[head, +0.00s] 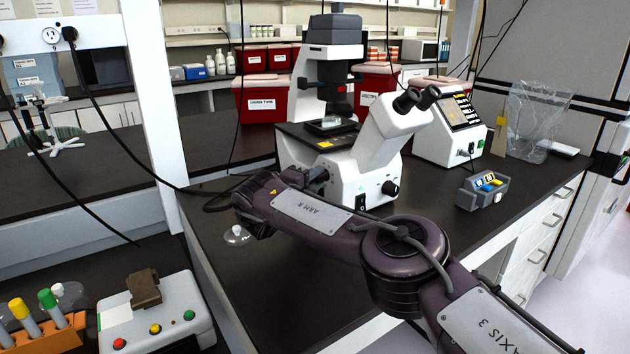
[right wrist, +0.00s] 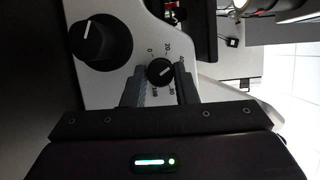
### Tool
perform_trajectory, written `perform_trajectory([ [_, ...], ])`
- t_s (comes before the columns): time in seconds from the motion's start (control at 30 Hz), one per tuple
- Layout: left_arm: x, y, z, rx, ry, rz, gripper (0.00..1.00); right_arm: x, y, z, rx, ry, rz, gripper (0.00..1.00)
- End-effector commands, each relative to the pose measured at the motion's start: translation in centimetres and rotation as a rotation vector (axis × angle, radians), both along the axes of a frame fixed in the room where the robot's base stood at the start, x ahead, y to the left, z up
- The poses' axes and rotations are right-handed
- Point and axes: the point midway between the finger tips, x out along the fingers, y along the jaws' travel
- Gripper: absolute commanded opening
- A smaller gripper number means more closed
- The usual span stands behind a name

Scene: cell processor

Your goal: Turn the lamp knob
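The white microscope (head: 345,165) stands on the dark bench in the head view. In the right wrist view, a small black knob (right wrist: 160,72) with a white pointer and a numbered scale sits on its white body. A larger black knob (right wrist: 100,42) is to its upper left. My right gripper (right wrist: 160,80) is open, with one finger on each side of the small knob; I cannot tell whether they touch it. In the head view my right gripper (head: 318,176) is mostly hidden by my right arm, beside the microscope's base. My left gripper is out of view.
A grey controller box (head: 482,191) and a white instrument with a screen (head: 450,130) stand right of the microscope. A small clear dish (head: 237,236) lies left of my arm. A button box (head: 155,315) and capped tubes in an orange rack (head: 50,335) are at lower left.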

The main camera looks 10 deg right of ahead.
Motion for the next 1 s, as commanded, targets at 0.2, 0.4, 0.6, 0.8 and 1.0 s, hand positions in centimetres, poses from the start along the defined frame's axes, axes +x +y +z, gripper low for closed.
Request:
perform_trajectory([
  [0.2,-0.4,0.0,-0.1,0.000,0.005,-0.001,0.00,0.0,0.1,-0.1,0.000,0.001,0.001,0.47],
  [0.4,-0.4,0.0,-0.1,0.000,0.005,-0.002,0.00,0.0,0.1,0.0,0.000,0.000,0.000,0.47],
  [0.6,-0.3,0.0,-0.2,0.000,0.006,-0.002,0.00,-1.3,1.6,-0.2,0.003,0.003,0.002,0.47],
  [0.8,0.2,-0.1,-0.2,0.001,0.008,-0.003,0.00,-3.7,4.2,-0.3,0.001,0.004,0.004,0.47],
  [1.0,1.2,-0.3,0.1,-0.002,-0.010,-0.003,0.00,-5.1,5.6,-0.3,0.002,0.003,0.001,0.47],
])
